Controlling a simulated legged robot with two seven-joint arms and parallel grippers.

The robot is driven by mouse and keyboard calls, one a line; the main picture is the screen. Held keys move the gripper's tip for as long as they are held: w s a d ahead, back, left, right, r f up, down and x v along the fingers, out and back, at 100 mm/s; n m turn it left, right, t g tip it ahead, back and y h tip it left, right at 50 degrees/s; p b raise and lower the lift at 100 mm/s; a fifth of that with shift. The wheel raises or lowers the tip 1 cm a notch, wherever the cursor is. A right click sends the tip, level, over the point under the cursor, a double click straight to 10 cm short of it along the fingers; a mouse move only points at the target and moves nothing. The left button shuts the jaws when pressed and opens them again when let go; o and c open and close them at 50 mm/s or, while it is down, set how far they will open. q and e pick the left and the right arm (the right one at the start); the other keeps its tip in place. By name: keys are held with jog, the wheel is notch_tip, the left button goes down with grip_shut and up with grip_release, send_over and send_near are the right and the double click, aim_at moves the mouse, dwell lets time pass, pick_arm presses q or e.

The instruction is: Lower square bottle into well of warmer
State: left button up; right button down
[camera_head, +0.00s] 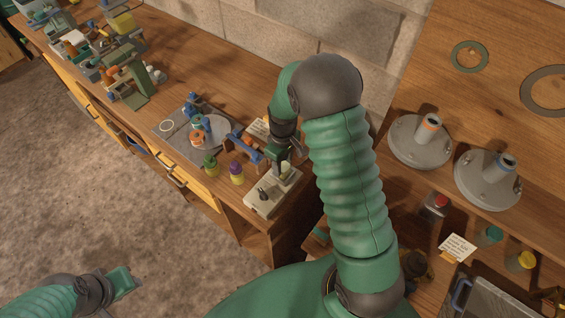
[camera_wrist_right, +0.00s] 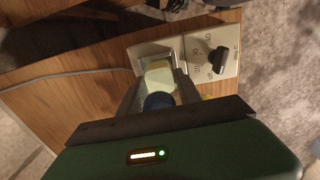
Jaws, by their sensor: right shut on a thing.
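The warmer (camera_head: 268,197) is a cream box near the end of the left bench; in the right wrist view its dial (camera_wrist_right: 218,56) is dark and marked with numbers. Its square well lies at the left of the dial. My right gripper (camera_head: 284,163) is above the warmer, pointing down. In the right wrist view its fingers are shut on the square bottle (camera_wrist_right: 158,76), which has a pale yellowish body and a dark blue cap (camera_wrist_right: 158,101). The bottle lines up with the well; I cannot tell how deep it sits. My left gripper (camera_head: 124,281) is empty, low over the floor.
A green-capped bottle (camera_head: 211,165) and a purple-capped bottle (camera_head: 236,173) stand left of the warmer. A blue-handled rack (camera_head: 246,147) is close behind them. A grey tray (camera_head: 172,127) lies further left. A cable (camera_wrist_right: 60,78) crosses the bench beside the warmer.

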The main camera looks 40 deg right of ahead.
jog(key=shift+f, duration=0.4)
jog(key=c, duration=0.7)
grip_release()
jog(key=shift+c, duration=0.2)
jog(key=shift+c, duration=0.5)
notch_tip(320, 180, up, 7)
jog(key=p, duration=0.5)
jog(key=shift+r+p, duration=0.1)
jog(key=shift+p, duration=0.2)
